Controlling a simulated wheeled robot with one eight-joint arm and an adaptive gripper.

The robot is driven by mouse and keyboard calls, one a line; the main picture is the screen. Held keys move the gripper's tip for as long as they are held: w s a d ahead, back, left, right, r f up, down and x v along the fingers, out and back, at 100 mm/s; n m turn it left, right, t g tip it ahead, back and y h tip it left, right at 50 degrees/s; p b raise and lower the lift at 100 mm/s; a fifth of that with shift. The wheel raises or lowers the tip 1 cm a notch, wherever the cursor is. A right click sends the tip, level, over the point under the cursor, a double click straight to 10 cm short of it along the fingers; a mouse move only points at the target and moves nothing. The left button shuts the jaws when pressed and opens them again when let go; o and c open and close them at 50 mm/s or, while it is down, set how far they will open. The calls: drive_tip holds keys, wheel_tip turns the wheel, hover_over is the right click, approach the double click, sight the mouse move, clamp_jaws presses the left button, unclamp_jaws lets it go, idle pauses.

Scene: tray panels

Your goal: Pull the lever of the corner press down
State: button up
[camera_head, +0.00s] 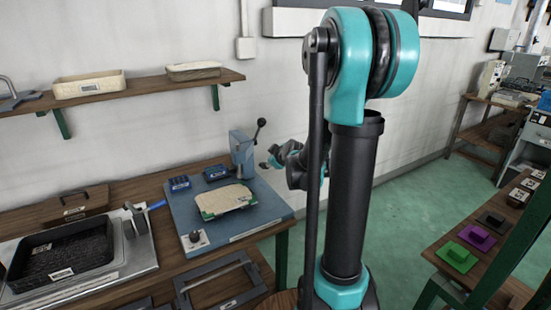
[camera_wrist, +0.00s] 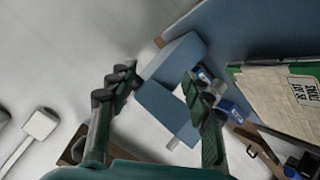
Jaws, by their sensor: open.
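The corner press has a blue-grey base (camera_head: 250,232) and an upright column (camera_head: 241,155) on the bench. Its lever (camera_head: 257,132) slants up to the right from the column top and ends in a black knob (camera_head: 262,122). My gripper (camera_head: 268,158) is just right of the column and below the knob. In the wrist view my gripper (camera_wrist: 162,88) is open, with the blue-grey press column (camera_wrist: 172,62) showing between and beyond its fingers. I cannot make out the lever knob there. A beige panel (camera_head: 225,198) with green corners lies on the press base.
Blue boxes (camera_head: 180,184) stand on the base behind the panel. A black tray (camera_head: 60,255) and a wooden box (camera_head: 80,203) are on the bench to the left. A wall shelf (camera_head: 140,90) hangs above. Green floor (camera_head: 420,205) is free to the right.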

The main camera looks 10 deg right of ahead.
drive_tip(key=v, duration=0.9)
drive_tip(key=shift+s, duration=0.15)
